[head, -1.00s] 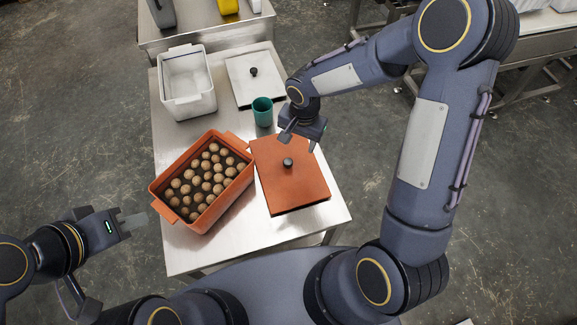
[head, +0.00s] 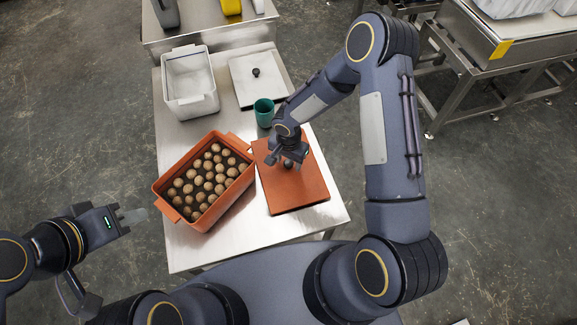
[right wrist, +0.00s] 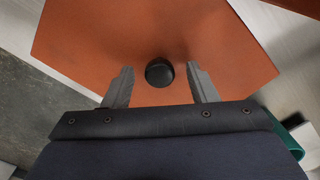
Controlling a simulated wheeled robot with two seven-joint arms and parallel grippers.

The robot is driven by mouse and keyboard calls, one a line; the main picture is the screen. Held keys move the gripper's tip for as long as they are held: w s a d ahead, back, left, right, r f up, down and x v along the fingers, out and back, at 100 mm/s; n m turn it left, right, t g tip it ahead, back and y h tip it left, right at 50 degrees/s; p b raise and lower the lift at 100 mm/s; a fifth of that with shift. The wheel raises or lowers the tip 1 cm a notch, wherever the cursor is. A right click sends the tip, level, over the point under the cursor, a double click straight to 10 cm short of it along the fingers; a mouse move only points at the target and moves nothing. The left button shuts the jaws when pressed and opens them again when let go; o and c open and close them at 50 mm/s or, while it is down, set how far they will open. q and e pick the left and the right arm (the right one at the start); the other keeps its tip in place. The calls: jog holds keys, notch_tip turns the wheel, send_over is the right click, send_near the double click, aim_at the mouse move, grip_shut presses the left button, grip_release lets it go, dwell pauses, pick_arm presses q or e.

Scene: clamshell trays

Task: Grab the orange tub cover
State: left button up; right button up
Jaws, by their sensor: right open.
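The orange tub cover (head: 298,190) is a flat square lid with a black knob, lying on the metal table to the right of the orange tub (head: 228,197). The knob (right wrist: 159,72) shows in the right wrist view, on the orange cover (right wrist: 220,40). My right gripper (head: 287,163) is above the cover at the knob. It is open, with one finger on each side of the knob and a gap to each. My left gripper (head: 134,216) is off the table's left side, away from the cover, and looks empty with its fingertips hard to separate.
The orange tub holds several brown balls. A green cup (head: 264,112) stands just behind the cover. A white tub (head: 190,85) and a white lid with a black knob (head: 258,80) are at the back. The table's front right is clear.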

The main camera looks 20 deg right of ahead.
jog(key=shift+c, duration=0.3)
jog(key=c, duration=1)
jog(key=shift+c, duration=0.2)
jog(key=shift+r, duration=0.2)
